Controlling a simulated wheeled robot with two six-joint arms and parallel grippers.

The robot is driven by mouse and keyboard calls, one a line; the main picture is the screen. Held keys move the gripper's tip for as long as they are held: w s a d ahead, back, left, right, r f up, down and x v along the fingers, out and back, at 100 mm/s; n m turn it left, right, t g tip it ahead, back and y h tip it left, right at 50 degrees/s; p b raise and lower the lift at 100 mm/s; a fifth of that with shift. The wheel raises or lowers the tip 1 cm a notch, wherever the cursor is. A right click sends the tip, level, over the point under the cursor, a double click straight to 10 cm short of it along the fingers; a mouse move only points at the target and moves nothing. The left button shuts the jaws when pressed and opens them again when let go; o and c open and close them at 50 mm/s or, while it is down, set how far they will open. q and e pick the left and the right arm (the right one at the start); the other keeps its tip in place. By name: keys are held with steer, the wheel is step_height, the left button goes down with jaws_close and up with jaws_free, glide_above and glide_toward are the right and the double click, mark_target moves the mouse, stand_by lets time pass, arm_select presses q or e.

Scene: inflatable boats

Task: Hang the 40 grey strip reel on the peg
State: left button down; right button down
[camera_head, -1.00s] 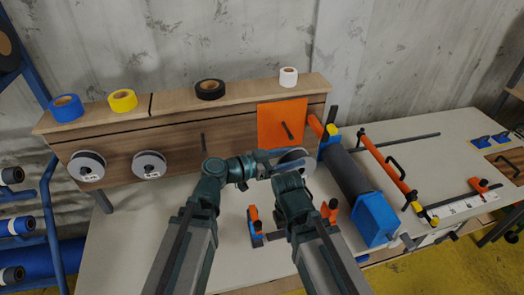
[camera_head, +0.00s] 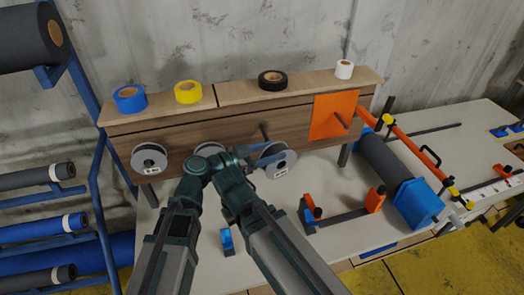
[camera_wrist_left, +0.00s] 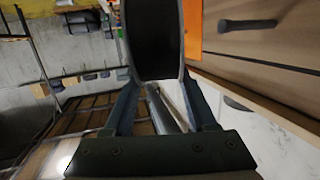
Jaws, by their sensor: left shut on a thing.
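A reel (camera_head: 277,164) with a pale face, dark centre and small label is held upright by my left gripper (camera_head: 262,155); the label is too small to read. In the left wrist view the reel's dark edge (camera_wrist_left: 153,40) sits between the two fingers. A bare dark peg (camera_head: 265,131) sticks out of the wooden board (camera_head: 185,137), just above and slightly left of the held reel. The reel is apart from it. Another peg (camera_head: 340,119) stands out in front of the orange panel (camera_head: 322,125). My right gripper is not visible; only its arm shows.
Two similar reels hang on the board at left (camera_head: 149,158) and centre (camera_head: 210,149). Blue (camera_head: 130,98), yellow (camera_head: 188,92), black (camera_head: 272,80) and white (camera_head: 344,69) tape rolls stand on the ledge. Orange-ended brackets (camera_head: 340,215) and a blue-ended roller (camera_head: 385,160) occupy the bench's right.

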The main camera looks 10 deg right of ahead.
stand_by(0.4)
arm_select(q)
steer(key=w+f+b, duration=0.1)
steer(key=w, duration=1.2)
steer(key=shift+a+f, duration=0.15)
steer(key=shift+a, duration=0.1)
stand_by(1.0)
steer(key=shift+s, duration=0.1)
stand_by(0.4)
steer(key=shift+c, duration=0.6)
jaws_free()
